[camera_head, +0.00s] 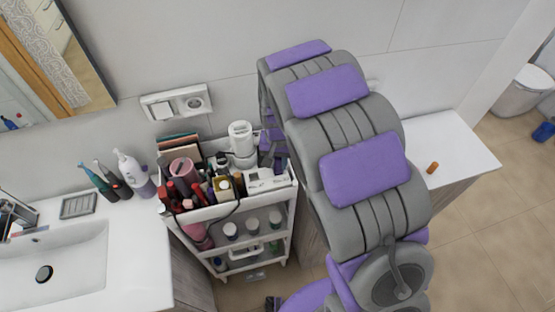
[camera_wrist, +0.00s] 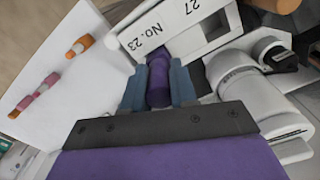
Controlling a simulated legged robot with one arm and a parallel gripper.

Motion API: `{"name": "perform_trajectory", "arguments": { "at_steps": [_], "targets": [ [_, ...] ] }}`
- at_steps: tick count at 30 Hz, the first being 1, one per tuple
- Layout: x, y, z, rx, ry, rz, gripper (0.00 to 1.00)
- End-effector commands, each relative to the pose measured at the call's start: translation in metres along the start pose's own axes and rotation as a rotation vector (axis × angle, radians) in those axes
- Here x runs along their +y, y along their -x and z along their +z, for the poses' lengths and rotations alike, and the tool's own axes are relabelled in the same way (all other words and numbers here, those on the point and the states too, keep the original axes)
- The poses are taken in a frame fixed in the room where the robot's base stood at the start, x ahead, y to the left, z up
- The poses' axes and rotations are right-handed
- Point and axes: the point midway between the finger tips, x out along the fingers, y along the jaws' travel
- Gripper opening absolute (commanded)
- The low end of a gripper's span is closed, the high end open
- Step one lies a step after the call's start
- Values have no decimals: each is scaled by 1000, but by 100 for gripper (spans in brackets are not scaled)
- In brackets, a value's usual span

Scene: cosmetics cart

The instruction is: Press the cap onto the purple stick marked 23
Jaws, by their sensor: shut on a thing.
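My gripper (camera_wrist: 157,78) is at the middle of the wrist view, its two blue-grey fingers closed on either side of a purple cylindrical piece (camera_wrist: 158,66). I cannot tell whether this piece is the cap, the stick, or both together. Its far end is by the edge of a white holder (camera_wrist: 205,40) labelled "No. 23" and "27"; contact is unclear. In the head view the white holder (camera_head: 267,181) sits at the right end of the cart's top tray, and my arm largely hides the gripper and the purple piece.
The cart (camera_head: 225,211) carries crowded cosmetics and a white cylindrical device (camera_head: 241,138). An orange piece (camera_wrist: 80,45) and a pink piece (camera_wrist: 35,95) lie on a white surface in the wrist view. A sink (camera_head: 60,265) is at left. The right counter (camera_head: 455,150) is mostly clear.

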Motion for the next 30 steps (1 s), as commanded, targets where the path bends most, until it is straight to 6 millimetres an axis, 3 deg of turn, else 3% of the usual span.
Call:
{"name": "perform_trajectory", "arguments": {
  "at_steps": [6,7,15,21,30],
  "targets": [
    [0,0,0,0,0,0,0],
    [0,0,0,0,0,0,29],
    [0,0,0,1,0,0,55],
    [0,0,0,0,0,0,58],
    [0,0,0,0,0,0,82]
  ]
}}
